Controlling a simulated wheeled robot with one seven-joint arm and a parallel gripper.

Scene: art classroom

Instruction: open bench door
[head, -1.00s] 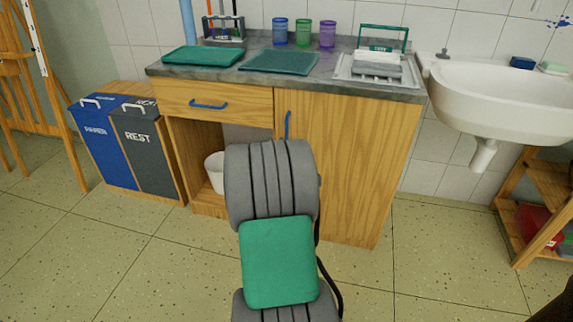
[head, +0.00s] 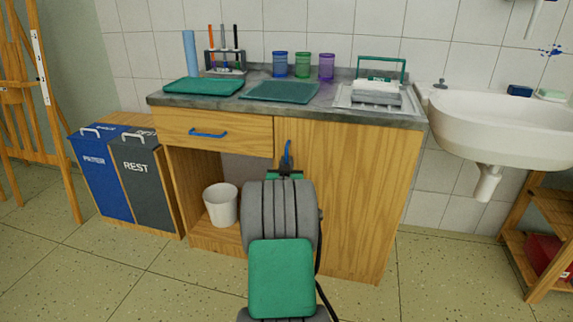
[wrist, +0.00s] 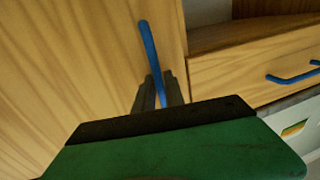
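The bench door (head: 345,190) is the wooden door on the right of the bench. It looks shut, with its edge in line with the front. Its blue upright handle (head: 288,151) is near the door's left edge, and the handle also shows in the wrist view (wrist: 148,45). My gripper (head: 285,168) is at the lower part of the handle. In the wrist view its dark fingers (wrist: 160,82) are close together, one on each side of the handle, and look shut on it. My arm hides part of the door's lower left in the head view.
A drawer (head: 215,133) with a blue handle is left of the door. Below it, a white bin (head: 221,204) stands in an open compartment. Waste bins (head: 125,175) stand at the left, and a sink (head: 500,125) at the right. The floor in front is clear.

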